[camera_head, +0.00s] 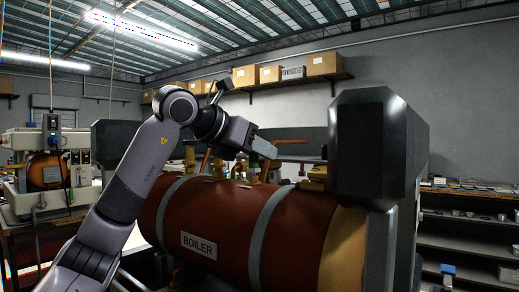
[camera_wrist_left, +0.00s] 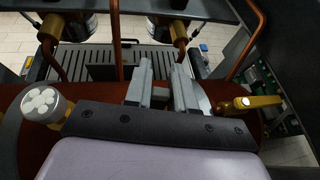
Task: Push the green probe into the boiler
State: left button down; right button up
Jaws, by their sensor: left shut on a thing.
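The boiler (camera_head: 190,222) is a copper-red horizontal cylinder with grey straps and a "BOILER" label, in the middle of the head view. Its red shell also shows in the wrist view (camera_wrist_left: 30,140). My left gripper (camera_head: 262,148) reaches over the boiler's top from the left and points right and down. Its fingers also show in the wrist view (camera_wrist_left: 162,82), close together. The green probe (camera_head: 254,161) shows as a small green part just under the fingertips, above a brass fitting on the boiler's top. The gripper is shut on it and hides most of it. The probe's depth is unclear.
A dark grey block (camera_head: 370,145) stands at the boiler's right end. Copper pipes (camera_wrist_left: 249,45) rise around the boiler. A white round knob (camera_wrist_left: 42,104) and a brass valve (camera_wrist_left: 245,103) flank the fingers. Shelves (camera_head: 470,225) stand at right.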

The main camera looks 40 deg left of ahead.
pick_arm(q)
jog(key=shift+f, duration=0.4)
dwell(0.5)
jog(key=shift+r, duration=0.15)
dwell(0.7)
jog(key=c, duration=0.9)
grip_release()
jog(key=shift+o, duration=0.2)
jog(key=shift+s, duration=0.1)
jog(key=shift+v, duration=2.4)
jog(key=v, duration=0.7)
